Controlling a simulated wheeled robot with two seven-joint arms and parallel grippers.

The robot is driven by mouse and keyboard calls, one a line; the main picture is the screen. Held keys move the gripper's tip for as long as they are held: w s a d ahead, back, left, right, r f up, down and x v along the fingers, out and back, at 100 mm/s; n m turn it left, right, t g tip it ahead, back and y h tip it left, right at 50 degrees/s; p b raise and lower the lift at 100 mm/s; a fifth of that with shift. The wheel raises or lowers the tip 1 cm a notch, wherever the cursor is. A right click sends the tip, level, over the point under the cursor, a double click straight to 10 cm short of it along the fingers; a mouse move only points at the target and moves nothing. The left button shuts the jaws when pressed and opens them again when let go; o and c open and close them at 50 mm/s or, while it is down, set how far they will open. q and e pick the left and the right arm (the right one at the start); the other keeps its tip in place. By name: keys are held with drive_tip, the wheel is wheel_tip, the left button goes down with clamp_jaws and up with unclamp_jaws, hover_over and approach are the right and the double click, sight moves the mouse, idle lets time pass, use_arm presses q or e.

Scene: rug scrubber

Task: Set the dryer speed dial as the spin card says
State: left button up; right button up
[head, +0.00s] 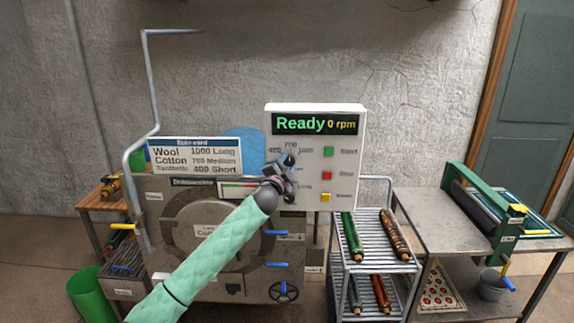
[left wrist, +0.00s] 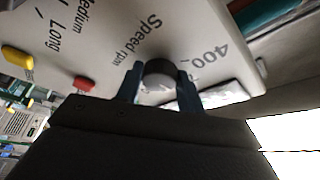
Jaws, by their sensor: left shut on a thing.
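The white control panel (head: 345,145) shows "Ready" and "0 rpm" on its display (head: 315,124). The dark speed dial (left wrist: 159,70), beside the words "Speed rpm", sits between my left gripper's blue fingers (left wrist: 160,88). My left gripper (head: 282,166) is shut on it; its arm reaches up from below. Around the dial are marks 400, 700 and 1000; the fingers partly hide it, and I cannot tell where it points. The spin card (head: 194,155) reads Wool 1000 Long, Cotton 700 Medium, and a third line, 400 Short. My right gripper is not in view.
Green, red and yellow buttons (head: 327,174) line the panel's right side. Below the speed dial are time labels, partly hidden by my arm. The dryer drum (head: 190,215) is below. A rack (head: 375,262) of rollers and a bench (head: 440,205) stand to the right.

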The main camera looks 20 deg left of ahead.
use_arm(q)
drive_tip(key=o, duration=1)
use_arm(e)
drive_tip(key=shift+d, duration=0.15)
use_arm(q)
drive_tip(key=shift+s+f+b, duration=0.3)
drive_tip(key=shift+s+b, duration=0.15)
drive_tip(key=shift+b+v, duration=1.75)
drive_tip(key=shift+v, duration=1.65)
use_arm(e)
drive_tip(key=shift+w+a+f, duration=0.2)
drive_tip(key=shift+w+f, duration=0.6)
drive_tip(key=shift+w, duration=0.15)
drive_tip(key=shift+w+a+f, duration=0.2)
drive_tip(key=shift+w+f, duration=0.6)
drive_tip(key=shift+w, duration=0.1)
use_arm(q)
drive_tip(key=shift+r, duration=0.15)
